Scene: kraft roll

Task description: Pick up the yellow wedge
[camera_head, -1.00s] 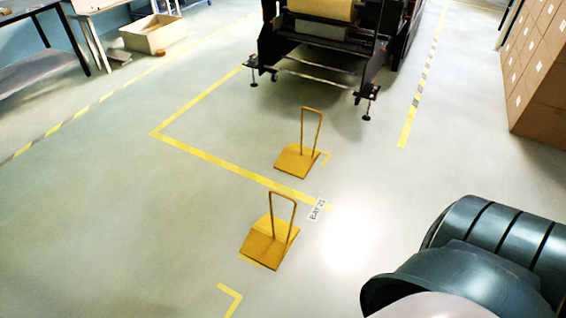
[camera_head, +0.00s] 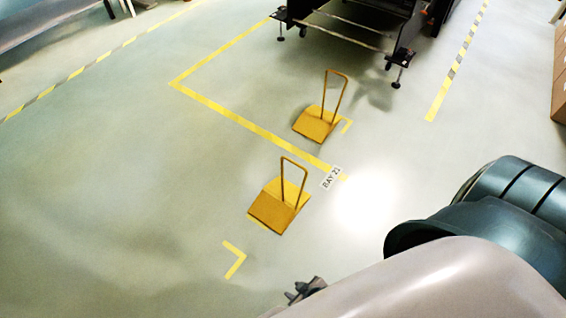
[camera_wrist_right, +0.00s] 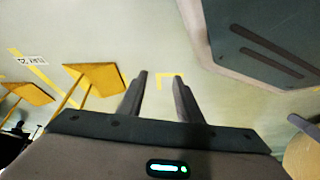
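Two yellow wedges with upright loop handles stand on the floor in the head view. The nearer yellow wedge (camera_head: 272,212) is at the middle, beside the bay label; the farther yellow wedge (camera_head: 313,125) is up and to the right. In the right wrist view, one wedge (camera_wrist_right: 96,78) is left of the fingers and another (camera_wrist_right: 32,93) is farther left. My right gripper (camera_head: 306,290) shows partly at the bottom of the head view, below and apart from the nearer wedge. In the right wrist view its fingers (camera_wrist_right: 161,85) are apart with nothing between them. My left gripper is not in view.
A dark wheeled machine frame (camera_head: 350,30) stands at the top behind the wedges. Yellow floor tape (camera_head: 235,120) and a "BAY 21" label (camera_head: 331,178) mark the floor. Brown boxes (camera_head: 560,85) are at the right edge. The floor around the nearer wedge is clear.

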